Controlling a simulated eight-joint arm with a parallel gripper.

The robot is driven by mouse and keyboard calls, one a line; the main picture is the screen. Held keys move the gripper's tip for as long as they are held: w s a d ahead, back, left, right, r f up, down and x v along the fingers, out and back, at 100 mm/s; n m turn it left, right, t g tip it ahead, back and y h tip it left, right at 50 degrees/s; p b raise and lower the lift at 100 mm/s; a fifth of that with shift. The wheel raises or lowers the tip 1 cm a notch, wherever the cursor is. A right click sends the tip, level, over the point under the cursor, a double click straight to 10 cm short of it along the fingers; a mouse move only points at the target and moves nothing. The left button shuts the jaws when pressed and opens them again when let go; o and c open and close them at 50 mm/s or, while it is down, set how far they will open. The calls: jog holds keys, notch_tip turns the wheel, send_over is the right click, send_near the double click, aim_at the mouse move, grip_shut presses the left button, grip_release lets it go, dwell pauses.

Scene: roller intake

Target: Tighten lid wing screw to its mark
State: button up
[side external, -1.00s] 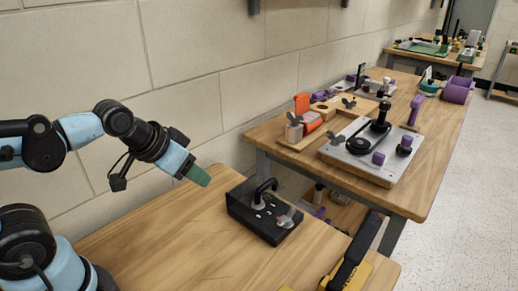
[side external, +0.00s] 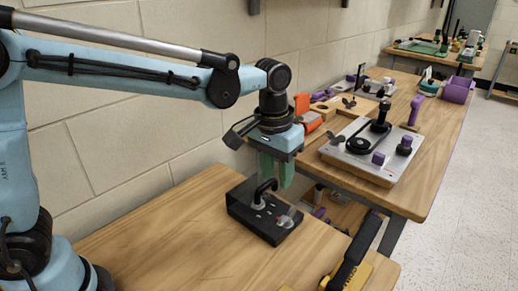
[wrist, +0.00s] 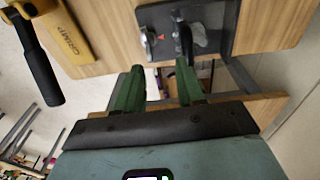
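A black box (side external: 240,203) sits on the wooden bench in the side external view, with a black arched handle (side external: 266,187) on its lid. A small silver wing screw (side external: 285,221) shows on the lid's right part, beside a red mark. In the wrist view the box (wrist: 226,12) is at the top, and the wing screw (wrist: 147,40) lies left of the handle. My gripper (side external: 275,180) points down above the box's far side, behind the handle. In the wrist view its green fingers (wrist: 158,80) are apart with nothing between them. The exact screw angle is too small to tell.
A yellow tool with a black handle (side external: 348,262) lies at the bench's front right; it also shows in the wrist view (wrist: 62,32). A second bench (side external: 430,180) on the right holds a grey plate (side external: 345,165) with knobs. The bench left of the box is clear.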

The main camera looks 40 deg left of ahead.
aim_at(288, 212)
jog(key=d+f, duration=0.1)
jog(key=w+d+f+g, duration=0.1)
jog(key=shift+w+d, duration=0.1)
jog(key=shift+d, duration=0.25)
jog(key=shift+f, duration=4.35)
grip_shut()
